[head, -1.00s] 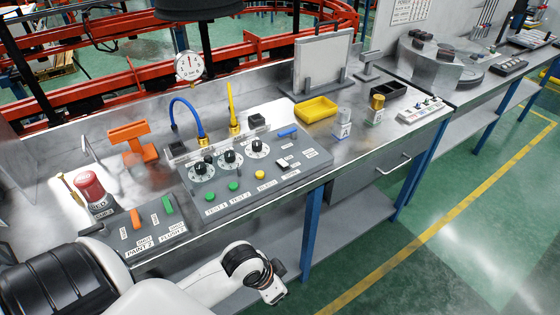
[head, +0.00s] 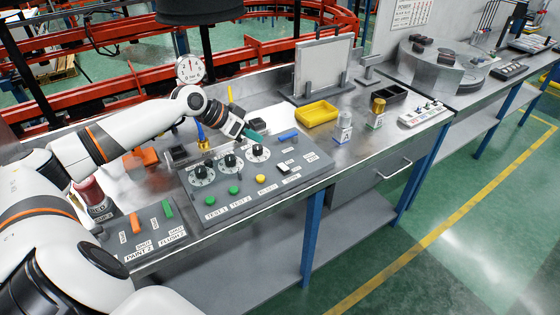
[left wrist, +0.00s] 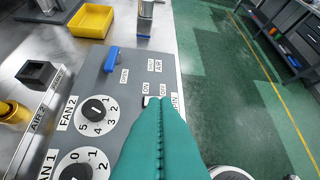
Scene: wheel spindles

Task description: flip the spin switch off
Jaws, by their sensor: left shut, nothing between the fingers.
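The spin switch (head: 283,167) is a small white-and-dark rocker at the right side of the grey control panel (head: 225,200) in the head view. In the left wrist view, only a small part of the spin switch (left wrist: 148,101) shows beside the ON and OFF labels; the fingers cover the rest. My left gripper (head: 254,136) has teal fingers, shut and empty, above the panel's back part, behind and left of the switch in the head view. In the left wrist view, the shut fingers (left wrist: 160,106) point towards the switch. My right gripper is not in view.
A blue handle (head: 288,133) lies behind the switch on the panel. Black knobs (head: 230,160) and green and yellow buttons (head: 260,179) are to the left. A yellow tray (head: 317,111) stands behind. Open floor lies beyond the bench's front edge.

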